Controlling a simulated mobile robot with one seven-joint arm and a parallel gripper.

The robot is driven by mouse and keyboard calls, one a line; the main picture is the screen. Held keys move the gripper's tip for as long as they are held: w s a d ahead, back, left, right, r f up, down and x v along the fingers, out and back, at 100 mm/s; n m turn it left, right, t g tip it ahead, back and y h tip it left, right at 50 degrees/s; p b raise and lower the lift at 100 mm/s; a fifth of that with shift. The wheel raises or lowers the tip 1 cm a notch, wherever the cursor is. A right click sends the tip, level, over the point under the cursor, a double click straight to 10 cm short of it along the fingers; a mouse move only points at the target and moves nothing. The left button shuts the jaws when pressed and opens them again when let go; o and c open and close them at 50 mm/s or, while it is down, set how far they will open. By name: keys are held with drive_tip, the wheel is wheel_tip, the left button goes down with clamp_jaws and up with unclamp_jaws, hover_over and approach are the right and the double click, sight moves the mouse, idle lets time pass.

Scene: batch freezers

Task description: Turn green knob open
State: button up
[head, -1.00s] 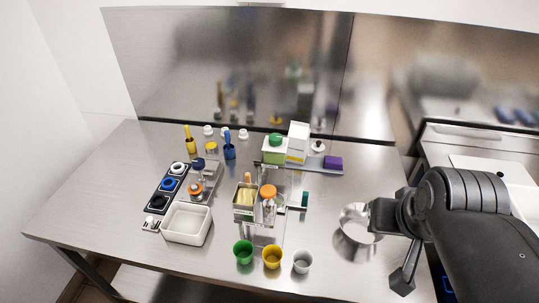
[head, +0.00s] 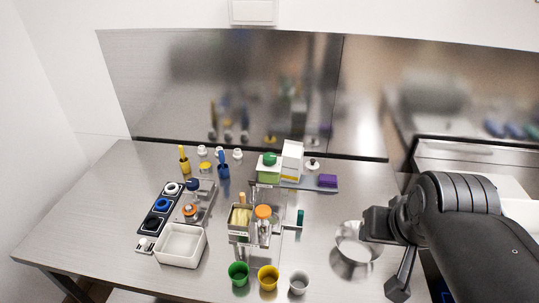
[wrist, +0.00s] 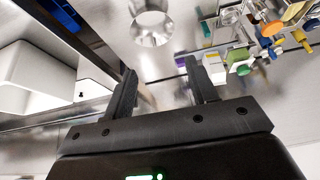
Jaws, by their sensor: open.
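A round green knob (head: 269,158) sits on top of a white and green box (head: 268,172) at the back middle of the table. A small teal-green piece (head: 300,217) stands right of the central clear stand; I cannot tell if it turns. My gripper (head: 385,256) is at the right of the table beside the metal bowl (head: 357,236), well apart from the green knob. In the wrist view my gripper (wrist: 160,68) is open and empty, with the bowl (wrist: 151,24) beyond its fingers.
Green (head: 238,274), yellow (head: 268,278) and grey (head: 299,283) cups stand at the front. A white tub (head: 181,246) is at left. A tall white carton (head: 291,160) and purple block (head: 327,181) stand close right of the green knob. The right front table is mostly clear.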

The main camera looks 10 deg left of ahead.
drive_tip(key=shift+o, duration=0.8)
drive_tip(key=w+a+r+m, duration=0.1)
drive_tip(key=w+a+r, duration=0.1)
drive_tip(key=w, duration=0.3)
drive_tip(key=w+a+r+m+g, duration=0.1)
drive_tip(key=w+a+r, duration=0.1)
drive_tip(key=w, duration=0.4)
drive_tip(key=shift+w+r+m+g+y, duration=0.3)
drive_tip(key=shift+r, duration=0.6)
drive_tip(key=m+g, duration=0.4)
drive_tip(key=m, duration=0.2)
hover_over(270, 156)
wheel_tip(270, 156, down, 8)
wheel_tip(270, 156, down, 11)
drive_tip(key=shift+r, duration=0.15)
drive_tip(key=c, duration=1)
drive_tip(key=shift+o, duration=0.2)
